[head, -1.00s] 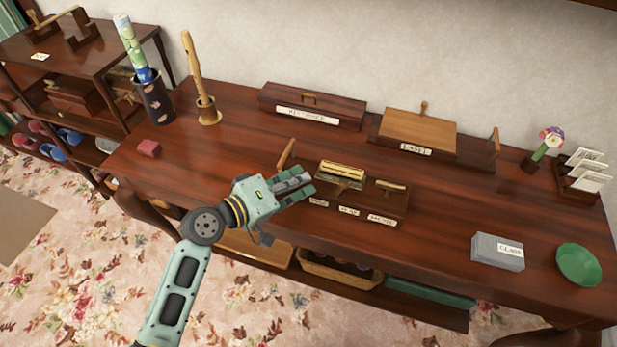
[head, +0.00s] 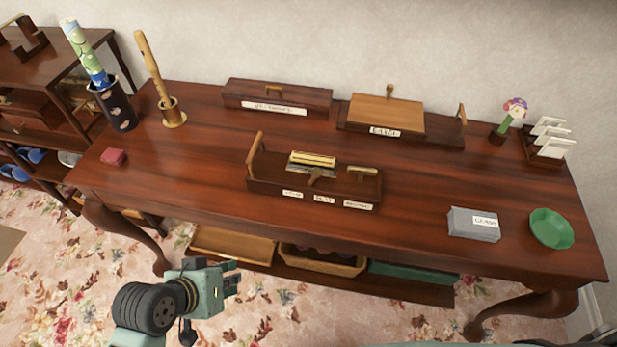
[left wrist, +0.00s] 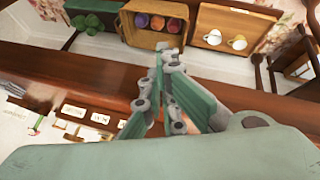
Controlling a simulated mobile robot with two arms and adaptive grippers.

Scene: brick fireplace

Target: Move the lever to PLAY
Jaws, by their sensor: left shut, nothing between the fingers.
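A long wooden box (head: 260,186) with three white labels on its front stands near the middle of the table. It has an upright wooden post at its left end, a brass bar (head: 312,160) on top, and a brass piece at right. A small wooden lever (head: 317,174) shows below the bar, above the middle label (head: 324,199), which seems to read PLAY. My left gripper (head: 231,278) is shut and empty, in front of the table and clear of the box. The labels also show in the left wrist view (left wrist: 100,118). My right gripper is not in view.
Two wooden boxes stand at the table's back, one closed (head: 305,97) and one with a light lid (head: 385,112). A grey box (head: 472,225) and green dish (head: 551,228) are at right. A lower shelf holds a basket (head: 322,262).

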